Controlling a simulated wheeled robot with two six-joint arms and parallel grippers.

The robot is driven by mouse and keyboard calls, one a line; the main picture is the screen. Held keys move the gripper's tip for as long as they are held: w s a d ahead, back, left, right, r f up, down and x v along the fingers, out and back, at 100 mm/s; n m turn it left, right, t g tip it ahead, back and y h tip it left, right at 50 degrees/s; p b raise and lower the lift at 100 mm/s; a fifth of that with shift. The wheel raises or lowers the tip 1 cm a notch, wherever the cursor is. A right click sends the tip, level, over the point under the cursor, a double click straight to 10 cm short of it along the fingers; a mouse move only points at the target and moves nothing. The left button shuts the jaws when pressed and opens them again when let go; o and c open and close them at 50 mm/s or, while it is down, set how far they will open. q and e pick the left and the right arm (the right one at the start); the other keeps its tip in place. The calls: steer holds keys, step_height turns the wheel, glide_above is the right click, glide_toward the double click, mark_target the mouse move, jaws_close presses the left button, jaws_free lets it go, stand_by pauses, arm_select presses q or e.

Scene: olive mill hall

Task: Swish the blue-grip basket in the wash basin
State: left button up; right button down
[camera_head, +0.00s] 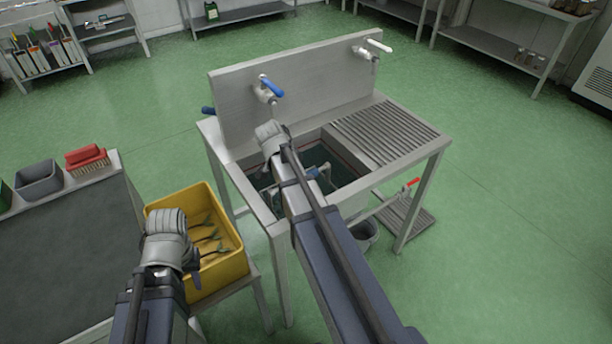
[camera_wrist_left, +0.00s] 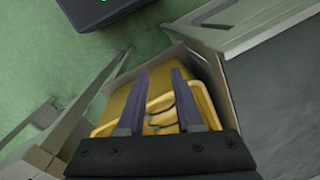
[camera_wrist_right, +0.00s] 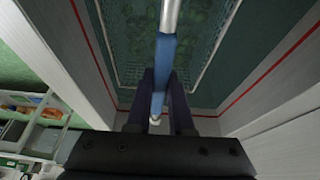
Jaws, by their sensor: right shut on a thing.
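My right gripper (camera_wrist_right: 160,95) is shut on the blue grip (camera_wrist_right: 162,65) of the basket handle, a pale metal bar. Below it, the mesh basket (camera_wrist_right: 120,45) with green contents sits low in the wash basin (camera_head: 252,200), in dark green water; the wrist view does not show clearly how deep. In the head view my right arm covers much of the basin, and a bit of the blue grip (camera_head: 314,172) shows beside it. My left gripper (camera_wrist_left: 160,100) is open and empty above the yellow crate, away from the basin.
The yellow crate (camera_head: 225,272) holds several small tools. The basin unit has a blue-lever tap (camera_head: 271,87), a white-lever tap (camera_head: 378,46) and a ribbed drainboard (camera_head: 390,130). A grey bin (camera_head: 38,180) and red brush (camera_head: 87,158) stand on the left table.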

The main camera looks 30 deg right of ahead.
mark_target(320, 168)
steer(key=shift+a, duration=0.2)
steer(key=shift+d, duration=0.1)
steer(key=shift+w+d, duration=0.15)
steer(key=shift+d, duration=1.8)
steer(key=shift+w+d, duration=0.15)
steer(key=shift+d, duration=1.8)
steer(key=shift+s+a, duration=0.2)
steer(key=shift+a, duration=1.8)
steer(key=shift+s+a, duration=0.15)
steer(key=shift+a, duration=1.85)
